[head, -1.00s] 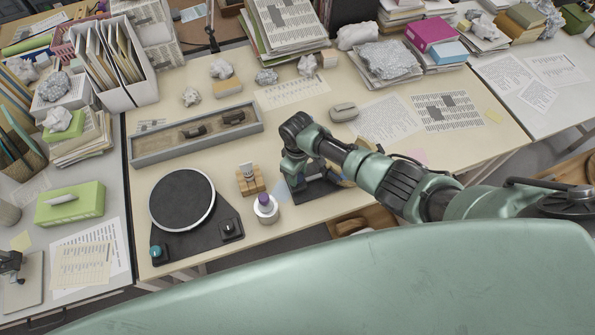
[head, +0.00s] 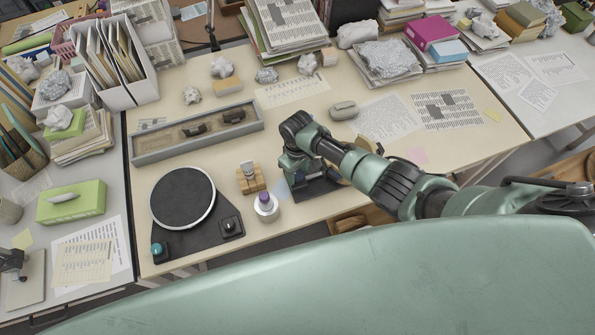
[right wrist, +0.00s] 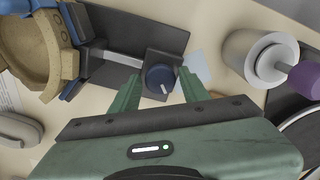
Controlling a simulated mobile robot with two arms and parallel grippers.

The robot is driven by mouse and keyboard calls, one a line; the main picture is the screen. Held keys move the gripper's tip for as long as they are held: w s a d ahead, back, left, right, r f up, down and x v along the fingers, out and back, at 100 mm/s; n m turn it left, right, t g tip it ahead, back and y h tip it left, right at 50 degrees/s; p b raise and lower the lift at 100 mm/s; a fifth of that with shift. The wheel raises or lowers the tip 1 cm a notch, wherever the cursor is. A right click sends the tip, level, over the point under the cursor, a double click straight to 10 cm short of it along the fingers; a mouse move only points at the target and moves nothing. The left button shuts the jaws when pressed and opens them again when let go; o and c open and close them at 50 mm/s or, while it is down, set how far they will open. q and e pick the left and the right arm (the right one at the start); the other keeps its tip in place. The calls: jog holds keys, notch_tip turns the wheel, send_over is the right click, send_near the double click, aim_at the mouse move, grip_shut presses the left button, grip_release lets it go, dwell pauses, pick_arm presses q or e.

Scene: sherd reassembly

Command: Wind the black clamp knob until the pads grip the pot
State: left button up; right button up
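The black clamp knob (right wrist: 160,78) has a pale pointer line and sits at the end of the clamp's dark base (right wrist: 165,38) in the right wrist view. My right gripper (right wrist: 158,84) has its two green fingers on either side of the knob, with gaps visible. The tan pot (right wrist: 38,62) lies at the left of that view, beside blue clamp pads (right wrist: 82,62). I cannot tell whether the pads press on it. In the head view my right gripper (head: 296,178) is over the clamp (head: 318,188), and my arm hides much of the clamp and pot. My left gripper is out of view.
A purple-topped white container (head: 265,207) and a small wooden block stand (head: 250,180) are left of the clamp. A turntable (head: 182,198) is farther left, a grey sherd tray (head: 197,132) behind. A grey mouse-like object (head: 343,110) lies behind my arm.

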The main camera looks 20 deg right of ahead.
aim_at(297, 174)
jog(key=shift+o, duration=0.3)
jog(key=shift+r, duration=0.55)
notch_tip(297, 174, up, 7)
jog(key=shift+f+b, duration=0.15)
jog(key=shift+b, duration=0.4)
